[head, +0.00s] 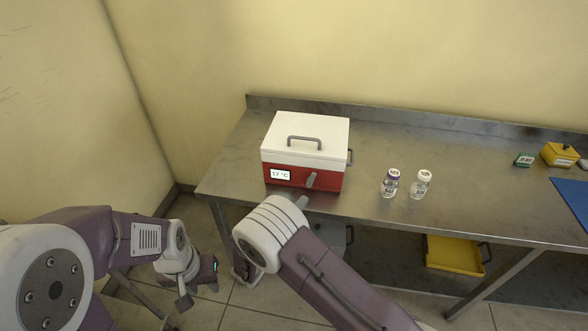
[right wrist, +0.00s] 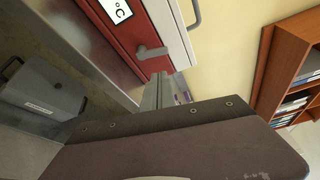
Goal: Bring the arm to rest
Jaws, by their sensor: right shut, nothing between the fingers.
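My left arm comes in from the left, and its gripper (head: 197,294) hangs over the floor left of the table, fingers apart and empty. My right arm reaches up from the bottom, with its rounded white wrist joint in front of the incubator (head: 305,145). My right gripper (head: 301,202) is mostly hidden behind that joint; only a grey part shows near the table's front edge. It is shut and holds nothing. The incubator has a closed white lid and a red body with a temperature display and a grey front handle (head: 311,180). The handle also shows close up in the right wrist view (right wrist: 152,52).
A yellow tray (head: 455,256) sits below.

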